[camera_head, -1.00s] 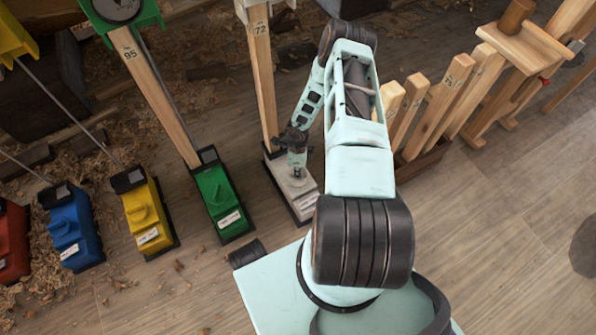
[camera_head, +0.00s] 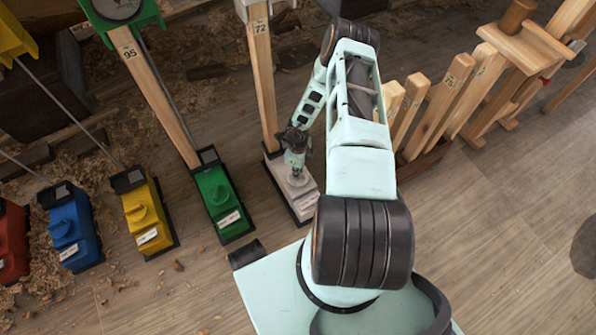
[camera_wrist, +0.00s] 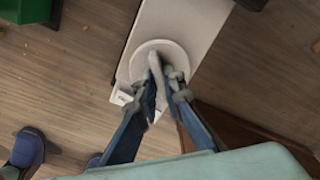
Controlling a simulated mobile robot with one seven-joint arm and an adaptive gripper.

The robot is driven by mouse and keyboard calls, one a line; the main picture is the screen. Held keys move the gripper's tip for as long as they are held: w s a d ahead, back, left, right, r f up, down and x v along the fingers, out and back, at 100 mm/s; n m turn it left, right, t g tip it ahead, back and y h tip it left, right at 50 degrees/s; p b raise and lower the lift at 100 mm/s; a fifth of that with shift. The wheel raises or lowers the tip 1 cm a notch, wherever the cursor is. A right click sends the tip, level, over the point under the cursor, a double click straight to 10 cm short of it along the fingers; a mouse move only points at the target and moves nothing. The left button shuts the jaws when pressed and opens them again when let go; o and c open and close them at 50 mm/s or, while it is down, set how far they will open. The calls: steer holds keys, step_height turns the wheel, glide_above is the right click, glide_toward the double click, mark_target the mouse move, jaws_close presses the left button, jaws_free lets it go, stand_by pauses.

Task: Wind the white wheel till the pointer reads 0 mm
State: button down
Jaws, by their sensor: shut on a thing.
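The white wheel (camera_wrist: 138,62) is a round disc with a raised bar across its middle, on top of a pale box (camera_wrist: 197,22). In the wrist view my gripper (camera_wrist: 161,78) is shut on that bar, one finger on each side. In the head view the pale box (camera_head: 306,204) stands at the foot of the wooden post marked 72 (camera_head: 262,70), and my wrist hides most of the wheel. The pointer and its scale for this post are not visible; the post's top runs out of the picture.
To the left stand a green box (camera_head: 219,200), a yellow box (camera_head: 147,216), a blue box (camera_head: 73,232) and a red box (camera_head: 10,240). Several wooden posts (camera_head: 440,105) stand to the right of my arm. Shavings litter the floor at left; the floor at right is mostly clear.

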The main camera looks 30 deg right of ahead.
steer(key=c, duration=2)
jaws_free()
steer(key=shift+c, duration=0.2)
step_height(320, 180, up, 12)
